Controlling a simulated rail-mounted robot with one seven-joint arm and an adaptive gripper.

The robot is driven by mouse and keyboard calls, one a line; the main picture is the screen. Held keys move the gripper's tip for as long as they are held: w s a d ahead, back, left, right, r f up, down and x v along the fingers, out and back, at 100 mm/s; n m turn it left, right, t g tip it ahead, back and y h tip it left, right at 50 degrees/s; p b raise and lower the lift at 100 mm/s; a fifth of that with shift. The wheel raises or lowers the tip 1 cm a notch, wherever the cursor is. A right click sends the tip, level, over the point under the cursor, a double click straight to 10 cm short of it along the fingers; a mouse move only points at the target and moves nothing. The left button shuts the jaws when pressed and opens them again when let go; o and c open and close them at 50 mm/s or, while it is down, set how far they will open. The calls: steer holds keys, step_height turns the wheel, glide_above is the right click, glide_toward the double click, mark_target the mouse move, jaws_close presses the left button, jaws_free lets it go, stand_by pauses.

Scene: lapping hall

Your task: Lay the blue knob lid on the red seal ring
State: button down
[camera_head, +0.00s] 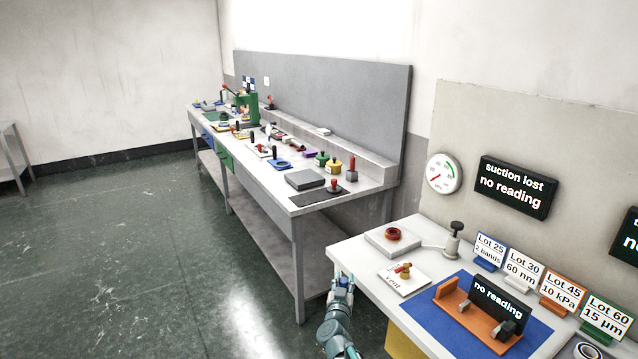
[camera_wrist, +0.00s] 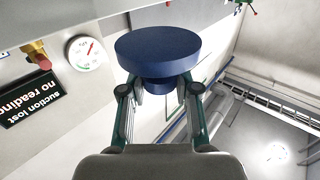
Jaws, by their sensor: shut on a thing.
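The blue knob lid (camera_wrist: 158,52) fills the upper middle of the wrist view, a wide flat disc with a narrower knob. My gripper (camera_wrist: 159,90) is shut on the knob, one fingertip on each side. In the head view my gripper (camera_head: 343,283) is beside the left edge of the near bench; I cannot make out the lid there. The red seal ring (camera_head: 392,235) lies on a pale square plate (camera_head: 379,242) at the back left of that bench, apart from my gripper.
A brass valve with a red handle (camera_head: 404,270) sits on a white "vent" card, in front of the ring. A dark-knobbed post (camera_head: 453,240) stands right of the ring. An orange stand (camera_head: 478,318) sits on a blue mat (camera_head: 535,333). A long cluttered bench (camera_head: 300,212) is behind.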

mark_target(340, 279)
steer(key=s+a+r+n+y, duration=0.1)
steer(key=s+r+n+y, duration=0.1)
steer(key=y, duration=0.1)
steer(key=shift+a+r, duration=0.25)
steer(key=shift+a, duration=0.1)
steer(key=shift+s+d+r+n+y, duration=0.1)
steer(key=shift+s+r+n+y, duration=0.1)
steer(key=shift+s+n+y, duration=0.15)
steer(key=s+d+r, duration=0.3)
steer(key=d, duration=0.5)
steer(key=shift+s, duration=0.35)
